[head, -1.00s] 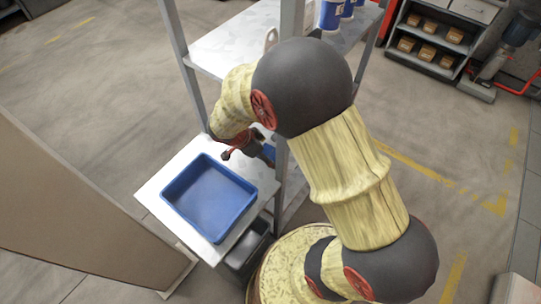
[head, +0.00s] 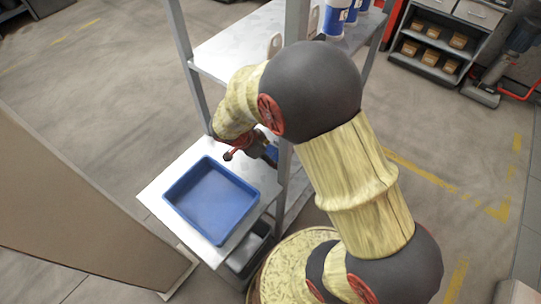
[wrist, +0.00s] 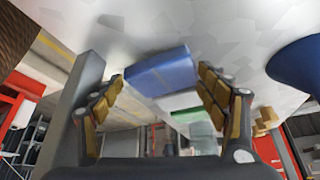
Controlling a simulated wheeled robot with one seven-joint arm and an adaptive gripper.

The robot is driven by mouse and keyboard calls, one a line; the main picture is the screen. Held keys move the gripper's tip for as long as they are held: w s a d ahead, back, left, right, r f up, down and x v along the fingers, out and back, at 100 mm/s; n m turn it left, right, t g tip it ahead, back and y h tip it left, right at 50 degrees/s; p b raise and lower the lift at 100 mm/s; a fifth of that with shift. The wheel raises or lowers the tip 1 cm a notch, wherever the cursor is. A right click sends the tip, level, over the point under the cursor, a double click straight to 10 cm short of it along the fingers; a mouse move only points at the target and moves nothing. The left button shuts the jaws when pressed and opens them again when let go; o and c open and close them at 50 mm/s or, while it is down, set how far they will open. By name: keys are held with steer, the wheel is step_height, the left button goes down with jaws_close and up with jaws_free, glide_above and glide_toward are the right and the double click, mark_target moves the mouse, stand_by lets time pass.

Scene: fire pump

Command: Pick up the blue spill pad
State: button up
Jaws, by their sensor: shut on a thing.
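The blue spill pad (wrist: 162,72) is a flat blue block between the two padded fingers of my gripper (wrist: 160,92) in the wrist view. The gripper is shut on it. In the head view, my gripper (head: 262,152) is low beside the shelf post, just past the blue tray's upper right corner. A small piece of blue (head: 272,153) shows at the fingers there; the rest is hidden by the arm and post. White and green pieces (wrist: 185,115) show below the pad in the wrist view; whether they touch it I cannot tell.
A blue tray (head: 178,188) lies on the pale lower shelf (head: 150,197). A grey shelf post (head: 294,130) stands close to my gripper. An upper shelf (head: 235,55) holds blue and white containers (head: 333,20). A brown panel (head: 70,210) stands at left.

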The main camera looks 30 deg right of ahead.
step_height(320, 180, up, 11)
steer(key=p, duration=0.3)
steer(key=a+p, duration=0.1)
steer(key=a, duration=1.7)
steer(key=shift+p, duration=0.3)
steer(key=shift+w+f, duration=0.1)
steer(key=o, duration=0.6)
steer(key=shift+c, duration=1.3)
